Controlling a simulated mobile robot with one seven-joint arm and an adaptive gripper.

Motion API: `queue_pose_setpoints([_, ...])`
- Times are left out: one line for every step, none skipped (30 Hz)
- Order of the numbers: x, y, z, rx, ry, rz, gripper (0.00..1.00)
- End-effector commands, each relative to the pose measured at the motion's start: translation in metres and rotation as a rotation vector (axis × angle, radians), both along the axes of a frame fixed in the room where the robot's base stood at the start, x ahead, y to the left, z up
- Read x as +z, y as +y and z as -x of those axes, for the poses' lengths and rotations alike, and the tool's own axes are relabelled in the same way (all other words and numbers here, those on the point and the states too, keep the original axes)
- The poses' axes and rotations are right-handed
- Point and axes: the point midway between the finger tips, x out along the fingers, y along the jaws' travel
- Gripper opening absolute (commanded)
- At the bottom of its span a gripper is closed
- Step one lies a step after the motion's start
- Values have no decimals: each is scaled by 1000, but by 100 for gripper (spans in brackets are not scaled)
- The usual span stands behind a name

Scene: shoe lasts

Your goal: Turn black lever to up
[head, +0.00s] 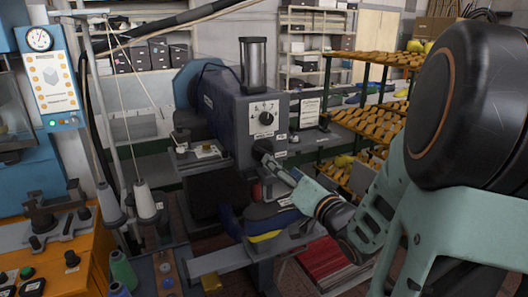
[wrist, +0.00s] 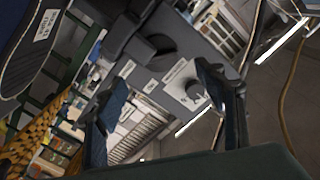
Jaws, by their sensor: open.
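The grey machine (head: 220,110) stands in the middle of the head view. A black lever (head: 262,147) shows low on its front face, below a round black knob (head: 267,118) on a white dial label. My gripper (head: 274,166) reaches in from the right, close to the lever and partly over it. In the wrist view my gripper (wrist: 164,66) is open, with nothing between its fingers. The lever appears there as a dark bar (wrist: 127,33), up and left of the fingertips. The knob (wrist: 194,90) is beside the right finger. I cannot tell the lever's exact tilt or any contact.
A blue and yellow last-shaped part (head: 270,222) lies below my gripper. Racks of tan shoe lasts (head: 375,125) stand behind on the right. Cables hang at the upper left.

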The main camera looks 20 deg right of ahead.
Motion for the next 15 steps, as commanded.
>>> queue_pose_setpoints([0, 2, -10, 4, -3, -3, 64])
queue_pose_setpoints([-1, 2, -16, 4, -3, -4, 64])
queue_pose_setpoints([0, 2, -24, 4, -4, -2, 64])
queue_pose_setpoints([0, 2, -30, 4, -4, -3, 64])
queue_pose_setpoints([0, 2, -36, 4, -4, -3, 64])
queue_pose_setpoints([0, 3, -44, 4, -4, -3, 64])
queue_pose_setpoints([0, 3, -49, 4, -4, -3, 64])
queue_pose_setpoints([0, 3, -54, 3, -3, -3, 64])
queue_pose_setpoints([0, 3, -61, 2, -4, -2, 64])
queue_pose_setpoints([0, 3, -65, 3, -3, -3, 64])
queue_pose_setpoints([0, 3, -70, 2, -4, -3, 64])
queue_pose_setpoints([0, 3, -74, 2, -2, -2, 64])
queue_pose_setpoints([0, 3, -78, 2, -3, -1, 64])
queue_pose_setpoints([1, 3, -81, 1, -3, -1, 64])
queue_pose_setpoints([1, 3, -84, 0, -3, -1, 64])
